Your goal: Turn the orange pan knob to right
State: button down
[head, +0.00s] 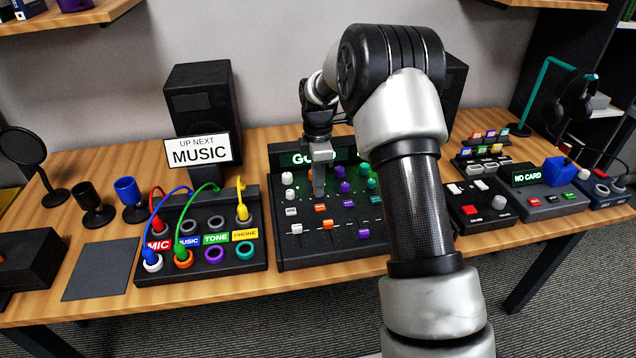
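The mixer panel (285,255) stands in the middle of the table, with white, orange, purple and green controls in columns. I cannot tell which orange control is the pan knob, nor whether the fingers touch or hold one. An orange fader cap (327,224) sits lower in the same column. The display (300,159) at the mixer's top is partly hidden by my arm.
White knobs (291,194) lie close left of my gripper and purple knobs (344,187) close right. A patch box (205,262) with coloured cables stands left of the mixer. Button boxes (480,207) stand to the right. A speaker (203,110) is behind. My arm hides the mixer's right edge.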

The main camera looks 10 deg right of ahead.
jog(key=shift+m, duration=0.3)
jog(key=m+p, duration=0.2)
jog(key=shift+r+m, duration=0.15)
jog(key=shift+m, duration=0.25)
jog(key=m+p, duration=0.2)
jog(key=m, duration=0.3)
jog(key=m+p, duration=0.1)
jog(key=m, duration=0.4)
jog(key=shift+m+p, duration=0.4)
jog(key=shift+m, duration=1.9)
jog(key=c, duration=1.6)
grip_release()
